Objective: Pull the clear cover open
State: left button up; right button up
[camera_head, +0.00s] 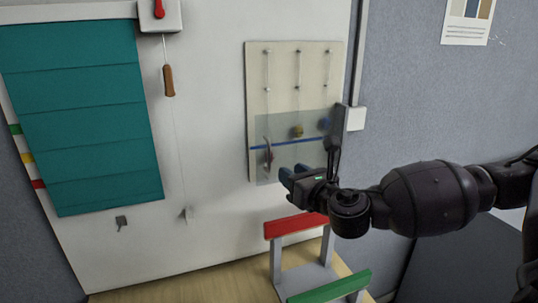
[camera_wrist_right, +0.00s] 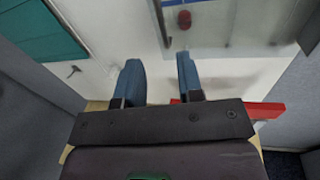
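The clear cover (camera_head: 300,165) is a see-through panel with a blue stripe, over the lower part of a beige board (camera_head: 257,95) on the wall. A curved grey handle (camera_head: 267,155) stands at its left side. My right gripper (camera_head: 288,178) is at the cover's lower edge, right of and below the handle. In the right wrist view its two blue fingers (camera_wrist_right: 159,80) are apart with nothing between them. The cover (camera_wrist_right: 230,40) and the handle (camera_wrist_right: 161,22) lie beyond the fingertips there. Whether a finger touches the cover cannot be told. My left gripper is out of view.
A red-topped and green-topped stand (camera_head: 296,226) is below my right gripper. A teal blind (camera_head: 80,110) and a cord with a brown grip (camera_head: 169,81) are on the left. A small hook (camera_head: 122,222) is on the wall. The wall between cord and board is free.

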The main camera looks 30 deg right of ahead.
aim_at(269, 168)
jog(key=shift+n, duration=0.3)
jog(key=w, duration=0.3)
jog(key=w+p, duration=0.1)
jog(key=w, duration=0.3)
jog(key=w+p, duration=0.1)
jog(key=w, duration=0.3)
jog(key=shift+d+r, duration=0.25)
jog(key=shift+d, duration=0.1)
grip_shut()
